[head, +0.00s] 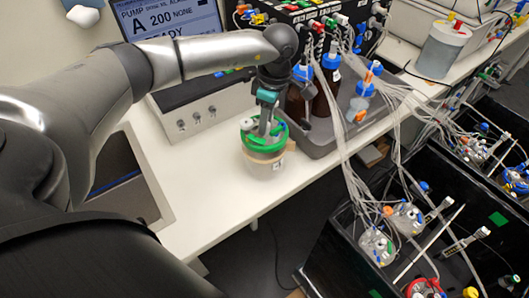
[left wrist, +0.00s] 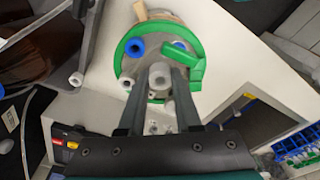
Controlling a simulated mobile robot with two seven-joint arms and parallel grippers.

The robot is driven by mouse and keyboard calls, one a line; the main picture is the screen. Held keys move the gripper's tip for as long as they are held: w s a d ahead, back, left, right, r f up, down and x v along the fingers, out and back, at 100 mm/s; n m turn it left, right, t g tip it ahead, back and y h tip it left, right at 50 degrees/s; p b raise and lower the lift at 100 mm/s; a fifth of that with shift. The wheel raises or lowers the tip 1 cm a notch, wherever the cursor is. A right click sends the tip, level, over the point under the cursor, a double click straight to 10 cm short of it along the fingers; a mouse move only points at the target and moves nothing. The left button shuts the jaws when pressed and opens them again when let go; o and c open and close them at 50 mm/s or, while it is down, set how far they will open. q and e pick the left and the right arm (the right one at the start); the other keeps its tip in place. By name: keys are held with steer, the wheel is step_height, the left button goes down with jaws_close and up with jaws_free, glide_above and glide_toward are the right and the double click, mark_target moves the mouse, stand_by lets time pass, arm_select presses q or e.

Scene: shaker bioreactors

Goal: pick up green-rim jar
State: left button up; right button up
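The green-rim jar (head: 266,165) stands upright near the front edge of the white bench, with a green ring around its lid and a beige band below. In the left wrist view its lid (left wrist: 130,70) shows blue and white ports and a green clip. My left gripper (head: 264,130) points down at the top of the jar. In the left wrist view its two fingers (left wrist: 159,72) stand apart on either side of a whitish central port, with a small gap visible. Whether they touch the lid is unclear. My right gripper is not in view.
A pump unit with a display (head: 170,20) stands behind my left arm. Brown bottles with blue caps (head: 325,85) stand in a grey tray (head: 322,141) just right of the jar. Tubing bundles (head: 345,165) hang over the bench edge toward black bins (head: 330,255) with more jars.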

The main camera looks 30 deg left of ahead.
arm_select(q)
jaws_close()
steer(key=shift+r, duration=0.1)
stand_by(0.9)
steer(key=shift+w+r, duration=0.1)
steer(key=shift+w, duration=0.05)
